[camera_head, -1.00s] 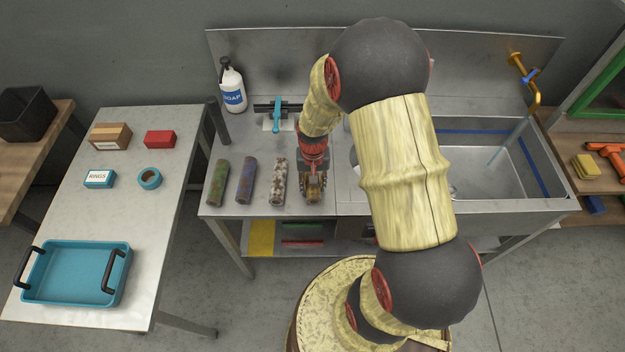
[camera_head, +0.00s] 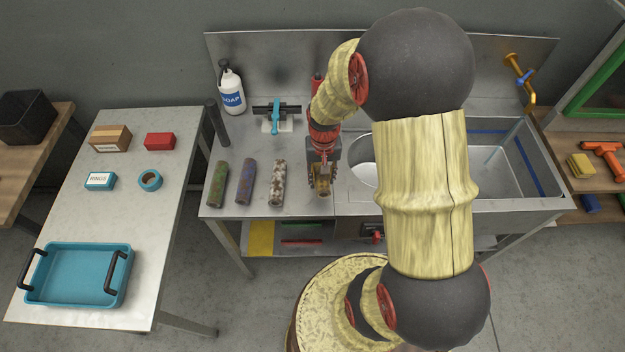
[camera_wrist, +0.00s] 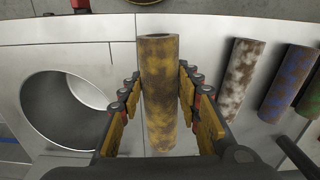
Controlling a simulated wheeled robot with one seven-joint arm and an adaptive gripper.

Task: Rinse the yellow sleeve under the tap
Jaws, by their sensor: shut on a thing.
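The yellow sleeve (camera_wrist: 160,90) is a tube smeared with brown dirt. It stands between the two finger pads of my gripper (camera_wrist: 158,105), which is shut on it. In the head view my gripper (camera_head: 323,178) is over the steel counter, right of the other sleeves, and the yellow sleeve (camera_head: 322,188) shows only in small part. The tap (camera_head: 524,78) is a brass pipe with a blue handle at the sink's back right. A thin stream of water (camera_head: 503,141) falls from it into the sink (camera_head: 516,185). My arm hides the sink's left part.
Green (camera_head: 217,183), blue (camera_head: 245,182) and white-brown (camera_head: 278,183) sleeves lie left of my gripper. A round opening (camera_wrist: 65,105) is in the counter on the other side. A soap bottle (camera_head: 232,90) and a blue clamp-like fixture (camera_head: 276,115) stand behind. A teal tray (camera_head: 80,272) is on the left table.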

